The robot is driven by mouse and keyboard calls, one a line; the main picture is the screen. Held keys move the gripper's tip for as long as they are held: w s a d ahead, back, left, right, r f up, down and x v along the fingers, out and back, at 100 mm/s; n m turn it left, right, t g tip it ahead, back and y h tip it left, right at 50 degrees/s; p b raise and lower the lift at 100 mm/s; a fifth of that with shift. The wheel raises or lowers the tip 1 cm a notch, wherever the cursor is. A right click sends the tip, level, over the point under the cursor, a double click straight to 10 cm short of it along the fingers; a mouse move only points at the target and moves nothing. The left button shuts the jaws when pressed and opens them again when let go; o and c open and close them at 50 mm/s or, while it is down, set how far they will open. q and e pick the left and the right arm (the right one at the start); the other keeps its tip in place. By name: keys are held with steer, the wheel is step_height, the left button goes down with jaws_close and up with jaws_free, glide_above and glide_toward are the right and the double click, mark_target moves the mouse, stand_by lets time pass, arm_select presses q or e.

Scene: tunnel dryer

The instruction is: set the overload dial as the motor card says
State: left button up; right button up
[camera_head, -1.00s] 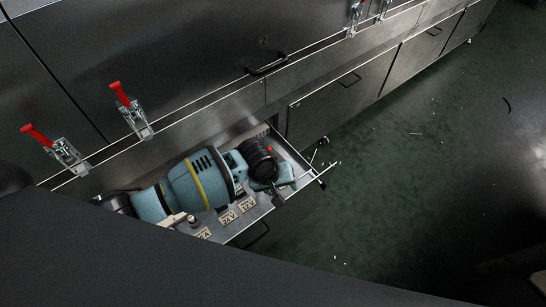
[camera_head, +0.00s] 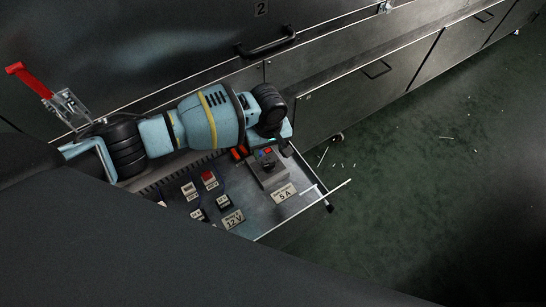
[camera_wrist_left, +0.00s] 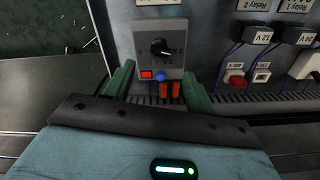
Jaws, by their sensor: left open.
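The overload dial (camera_head: 268,164) is a black knob on a small grey box in the open drawer. A red and a blue spot sit on the box's near end. My left gripper (camera_wrist_left: 158,80) is open, its two green fingers on either side of the box's near end, apart from the knob. In the head view the gripper (camera_head: 270,146) is partly hidden by its own wrist. I cannot pick out the motor card. My right gripper is out of view.
The drawer (camera_head: 318,203) also holds a "5 A" label (camera_head: 285,193), a "12 V" label (camera_head: 233,219), a red button (camera_head: 208,178) and black blocks. A red-handled clamp (camera_head: 45,88) and a door handle (camera_head: 266,42) are behind.

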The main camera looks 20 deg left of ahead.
mark_target(269, 165)
arm_select(q)
steer(key=shift+s, duration=0.1)
steer(key=shift+f, duration=0.2)
step_height(269, 165, down, 6)
steer(key=shift+r+b, duration=0.1)
steer(key=shift+b, duration=1.05)
steer(key=shift+f, duration=0.75)
steer(key=c, duration=1)
